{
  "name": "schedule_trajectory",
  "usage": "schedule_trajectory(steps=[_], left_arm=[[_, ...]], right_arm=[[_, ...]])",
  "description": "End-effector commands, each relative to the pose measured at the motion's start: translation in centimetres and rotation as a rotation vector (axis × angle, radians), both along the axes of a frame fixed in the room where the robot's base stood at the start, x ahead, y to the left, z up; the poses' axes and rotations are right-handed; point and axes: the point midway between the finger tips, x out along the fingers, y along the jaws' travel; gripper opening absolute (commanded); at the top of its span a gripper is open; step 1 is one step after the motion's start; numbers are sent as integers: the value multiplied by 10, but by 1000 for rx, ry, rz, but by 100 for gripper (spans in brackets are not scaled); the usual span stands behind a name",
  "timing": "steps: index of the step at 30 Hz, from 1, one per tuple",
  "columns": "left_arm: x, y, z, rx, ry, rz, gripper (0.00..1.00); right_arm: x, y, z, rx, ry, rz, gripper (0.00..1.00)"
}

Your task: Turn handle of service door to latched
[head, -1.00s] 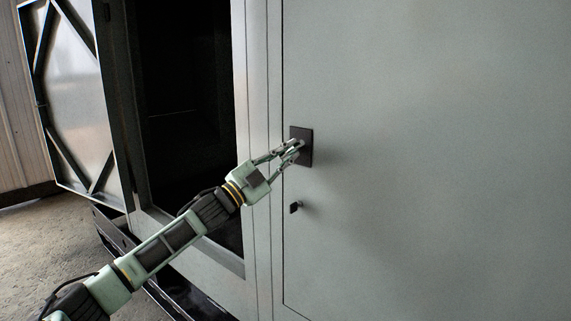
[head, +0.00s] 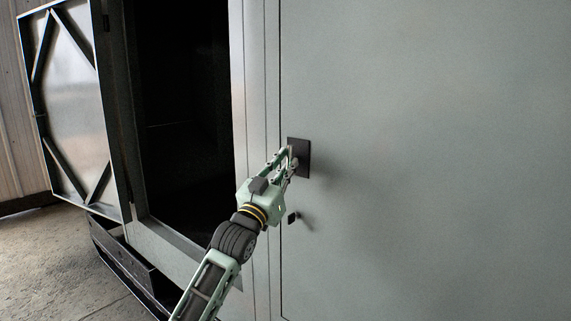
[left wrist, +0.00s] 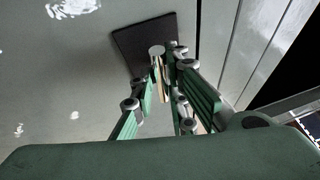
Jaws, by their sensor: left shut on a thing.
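The service door (head: 430,170) is a large flat pale grey panel filling the right of the head view. It lies flush with its frame there. Near its left edge is a dark square plate (head: 304,147), which also shows in the left wrist view (left wrist: 135,38). The handle (left wrist: 156,51) has a round pale hub on this plate; its bar runs between my fingers and is mostly hidden. My left gripper (head: 291,160) is shut on the handle, reaching up from below. The handle's exact angle is hard to tell. My right gripper is out of view.
A small dark lock fitting (head: 292,217) sits on the door below the plate. To the left is a dark open compartment (head: 180,110) with a braced door (head: 72,100) swung open. Concrete floor (head: 50,250) is clear at lower left.

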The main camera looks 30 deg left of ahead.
Motion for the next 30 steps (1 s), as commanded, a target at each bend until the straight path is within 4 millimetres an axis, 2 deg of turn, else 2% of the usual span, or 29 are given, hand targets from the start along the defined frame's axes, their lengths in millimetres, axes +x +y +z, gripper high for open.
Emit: schedule_trajectory(steps=[9,22,23,29,30], left_arm=[[1,-1,0,-82,8,0,0],[0,-1,0,-90,9,-2,0],[0,-1,0,-90,9,-2,14],[0,-1,0,-90,8,0,32],[0,-1,0,-89,7,0,32]], right_arm=[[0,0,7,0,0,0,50],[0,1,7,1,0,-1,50],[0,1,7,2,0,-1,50],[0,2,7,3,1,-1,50],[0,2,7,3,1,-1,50]])
